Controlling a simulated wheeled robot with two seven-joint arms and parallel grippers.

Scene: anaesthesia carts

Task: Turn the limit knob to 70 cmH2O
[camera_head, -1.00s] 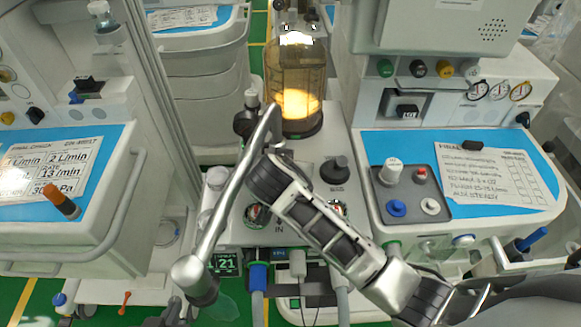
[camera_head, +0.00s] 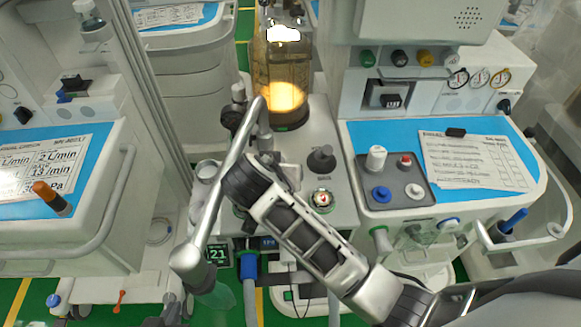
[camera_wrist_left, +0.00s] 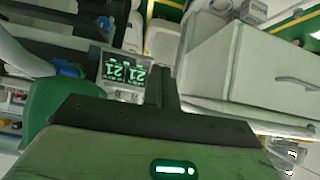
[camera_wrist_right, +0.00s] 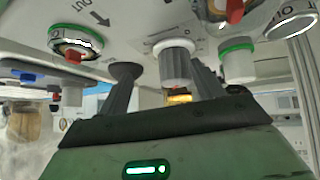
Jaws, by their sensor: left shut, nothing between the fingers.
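My left gripper (camera_wrist_left: 162,82) is shut and empty in the left wrist view, near the green display (camera_wrist_left: 124,72).
A black knob (camera_head: 321,158) stands on the deck right of my right arm, behind a red-centred port (camera_head: 322,200). A chrome tube (camera_head: 225,185) and an amber-lit canister (camera_head: 282,85) stand close by. A grey tray (camera_head: 388,203) with small knobs lies at the right.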

